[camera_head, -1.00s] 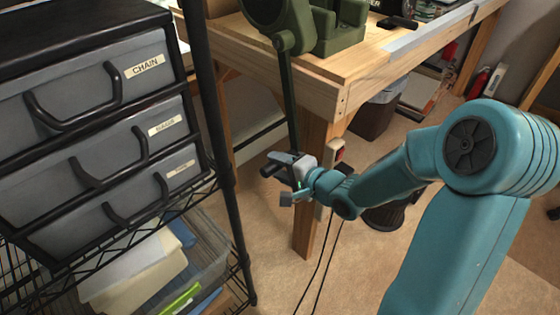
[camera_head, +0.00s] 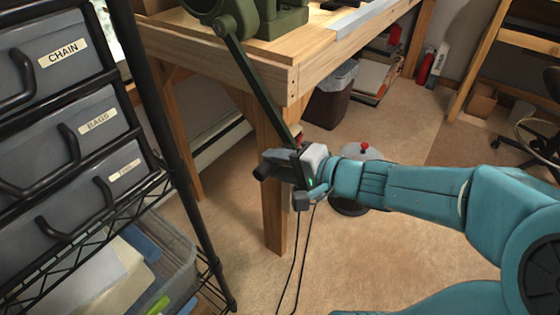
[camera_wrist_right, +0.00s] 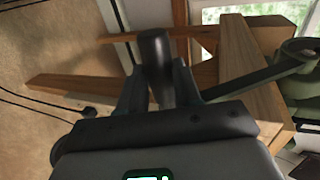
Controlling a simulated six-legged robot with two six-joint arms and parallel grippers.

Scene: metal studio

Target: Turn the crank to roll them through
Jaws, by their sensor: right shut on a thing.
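The green crank machine (camera_head: 262,22) stands on the wooden workbench at the top of the head view. Its long crank arm (camera_head: 262,90) slants down and right past the bench edge, ending in a dark handle (camera_head: 264,171). My right gripper (camera_head: 284,172) is at this lower end, shut on the handle. In the right wrist view the dark handle (camera_wrist_right: 154,55) stands between the two fingers, and the crank arm (camera_wrist_right: 255,76) runs off to the right. The rollers and anything between them are not in view. My left gripper is not in view.
The workbench (camera_head: 290,75) has a leg (camera_head: 272,190) close behind the handle. A wire shelf with labelled drawers (camera_head: 62,55) stands at the left. A dark bin (camera_head: 328,108) sits under the bench, and cords hang below my right gripper.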

